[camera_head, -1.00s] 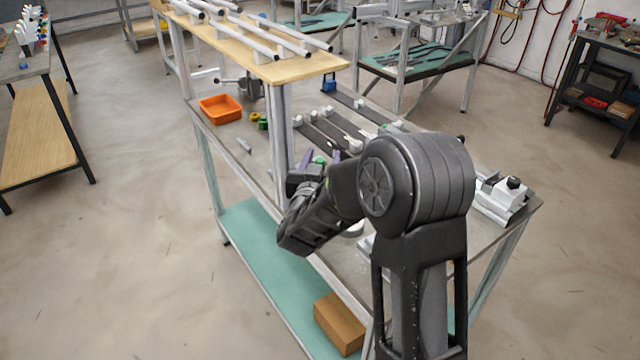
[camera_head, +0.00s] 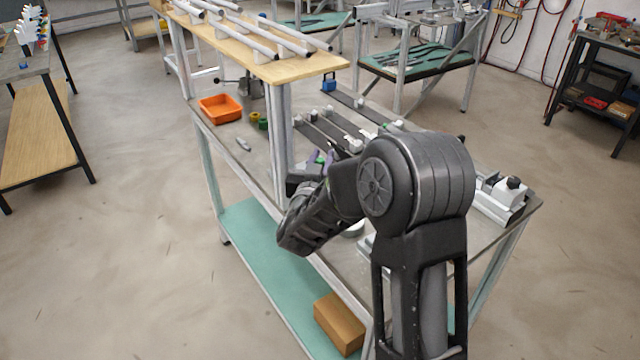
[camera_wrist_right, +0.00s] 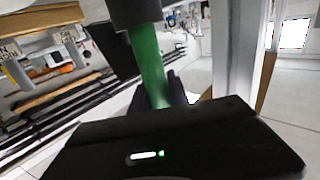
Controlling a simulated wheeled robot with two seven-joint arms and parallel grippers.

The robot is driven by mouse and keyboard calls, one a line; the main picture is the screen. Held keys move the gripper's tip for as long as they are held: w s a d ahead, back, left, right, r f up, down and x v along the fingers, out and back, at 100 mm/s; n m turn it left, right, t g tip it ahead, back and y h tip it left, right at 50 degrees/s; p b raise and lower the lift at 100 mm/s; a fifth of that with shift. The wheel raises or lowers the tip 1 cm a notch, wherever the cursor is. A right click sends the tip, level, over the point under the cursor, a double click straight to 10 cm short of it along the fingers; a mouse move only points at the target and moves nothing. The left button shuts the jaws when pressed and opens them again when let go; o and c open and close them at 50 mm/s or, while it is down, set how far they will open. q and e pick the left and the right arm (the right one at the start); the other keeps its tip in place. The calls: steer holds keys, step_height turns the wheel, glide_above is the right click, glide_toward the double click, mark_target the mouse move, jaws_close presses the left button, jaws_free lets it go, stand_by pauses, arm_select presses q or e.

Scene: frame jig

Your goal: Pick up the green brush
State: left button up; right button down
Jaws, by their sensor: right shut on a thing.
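The green brush (camera_wrist_right: 149,62) shows in the right wrist view as a green handle with a dark, wide part at its upper end. My right gripper (camera_wrist_right: 162,98) is shut on the green handle, its dark fingers partly hidden behind the gripper body. In the head view my right arm reaches over the bench, and the right gripper (camera_head: 318,164) is mostly hidden by its own wrist. Only a small patch of green shows beside it there. My left gripper is not in view.
The grey bench (camera_head: 262,172) holds an orange bin (camera_head: 220,108), a small grey cylinder (camera_head: 243,144) and dark rails with white clamps (camera_head: 330,130). A metal post (camera_head: 279,140) under the raised wooden shelf (camera_head: 290,67) stands close to my gripper. A cardboard box (camera_head: 339,323) sits on the lower shelf.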

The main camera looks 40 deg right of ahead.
step_height(320, 180, up, 10)
stand_by(0.7)
stand_by(0.8)
